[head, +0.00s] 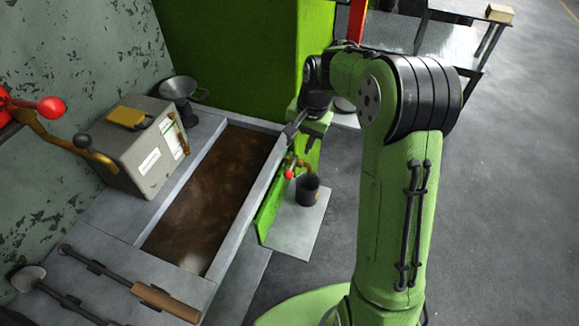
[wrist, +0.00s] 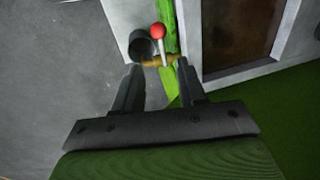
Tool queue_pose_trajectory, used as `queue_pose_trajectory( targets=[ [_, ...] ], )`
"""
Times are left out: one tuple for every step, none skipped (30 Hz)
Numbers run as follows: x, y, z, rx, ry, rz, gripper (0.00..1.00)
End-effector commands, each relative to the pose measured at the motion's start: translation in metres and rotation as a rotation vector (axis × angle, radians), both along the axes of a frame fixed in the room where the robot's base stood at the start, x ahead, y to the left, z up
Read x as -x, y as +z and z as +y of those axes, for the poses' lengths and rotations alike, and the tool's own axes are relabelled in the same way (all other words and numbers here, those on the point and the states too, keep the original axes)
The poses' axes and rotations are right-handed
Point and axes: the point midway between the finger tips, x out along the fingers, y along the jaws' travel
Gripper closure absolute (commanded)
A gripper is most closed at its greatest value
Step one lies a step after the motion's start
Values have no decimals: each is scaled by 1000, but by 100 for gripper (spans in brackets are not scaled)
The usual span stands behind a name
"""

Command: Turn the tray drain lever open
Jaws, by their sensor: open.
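The tray drain lever has a red ball knob (head: 289,174) and a brass-coloured valve body (head: 301,163) on the green side plate of the tray (head: 249,218). In the wrist view the red knob (wrist: 157,31) sits on a light stem, with the brass valve body (wrist: 158,61) below it. My gripper (head: 300,131) is above the tray's right edge, near the valve. In the wrist view my gripper (wrist: 158,64) is open, and the valve shows between and beyond its fingertips. I cannot tell the exact distance. My wrist hides part of the area behind the valve.
A dark cup (head: 307,190) stands on a grey shelf (head: 292,232) beside the valve. A grey box (head: 138,147) with a brass lever and a metal funnel (head: 180,92) stand left of the tray.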

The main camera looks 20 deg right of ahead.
Motion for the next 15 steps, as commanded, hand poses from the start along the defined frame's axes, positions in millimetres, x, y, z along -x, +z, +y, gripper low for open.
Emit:
queue_pose_trajectory(
  targets=[
    [0, -19, 3, -1, 2, 6, 59],
    [-2, -27, 4, -1, 2, 5, 59],
    [-3, -37, 5, -2, 2, 6, 59],
    [-4, -44, 7, 0, 2, 6, 59],
    [-4, -52, 8, 0, 2, 6, 59],
    [-6, -62, 10, 0, 3, 7, 59],
    [-6, -69, 11, 0, 3, 5, 59],
    [-7, -76, 12, 0, 4, 5, 59],
    [-9, -85, 13, -1, 3, 5, 59],
    [-9, -90, 14, -1, 3, 4, 59],
    [-10, -96, 15, 0, 3, 5, 59],
    [-11, -102, 16, 0, 3, 3, 59],
    [-12, -106, 16, 1, 3, 2, 59],
    [-12, -109, 17, 1, 3, 2, 59],
    [-13, -112, 18, 1, 3, 2, 59]
  ],
)
